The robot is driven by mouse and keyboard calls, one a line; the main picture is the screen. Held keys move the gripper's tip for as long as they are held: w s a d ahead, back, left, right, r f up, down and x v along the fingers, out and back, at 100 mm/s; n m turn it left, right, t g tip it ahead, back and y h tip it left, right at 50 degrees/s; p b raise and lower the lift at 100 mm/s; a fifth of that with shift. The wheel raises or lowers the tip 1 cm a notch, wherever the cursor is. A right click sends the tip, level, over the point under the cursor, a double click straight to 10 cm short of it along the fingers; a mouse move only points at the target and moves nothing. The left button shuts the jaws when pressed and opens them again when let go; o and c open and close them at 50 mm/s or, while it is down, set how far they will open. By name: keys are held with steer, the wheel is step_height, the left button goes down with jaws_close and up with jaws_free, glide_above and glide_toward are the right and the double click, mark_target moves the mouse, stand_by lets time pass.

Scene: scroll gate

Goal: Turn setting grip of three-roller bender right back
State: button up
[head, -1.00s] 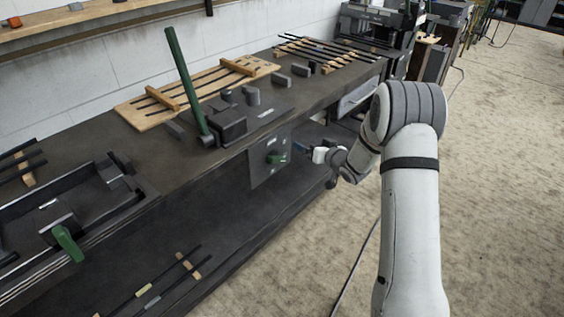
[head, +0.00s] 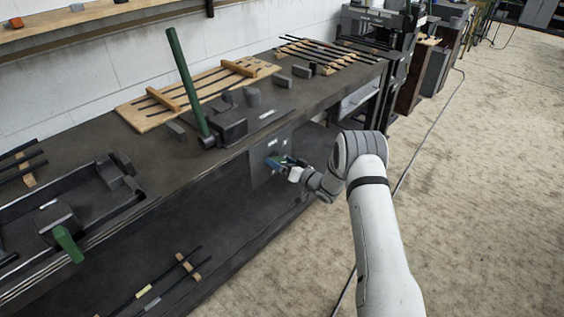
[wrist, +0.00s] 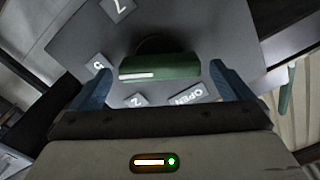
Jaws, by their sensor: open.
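The setting grip (wrist: 160,67) is a green bar with a white stripe on a dark panel (wrist: 75,35). In the wrist view it lies level, between the two blue fingers of my gripper (wrist: 158,78). The fingers are open, one at each end of the bar, and I cannot tell whether they touch it. White labels around it include a 2 and OPEN. In the head view my gripper (head: 277,163) is at the panel (head: 258,168) under the bench edge and hides most of the grip. The three-roller bender (head: 232,128) with its long green lever stands above.
The bench top (head: 150,150) carries a slotted wooden board (head: 195,92) and dark blocks. Another green handle (head: 67,243) sticks out at the front left. Dark bars lie on the lower shelf (head: 155,285). The floor at right is clear except for a cable.

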steer(key=shift+w+a, duration=0.2)
steer(key=shift+a, duration=0.05)
steer(key=c, duration=1)
steer(key=shift+f+b, duration=0.1)
steer(key=shift+b, duration=0.25)
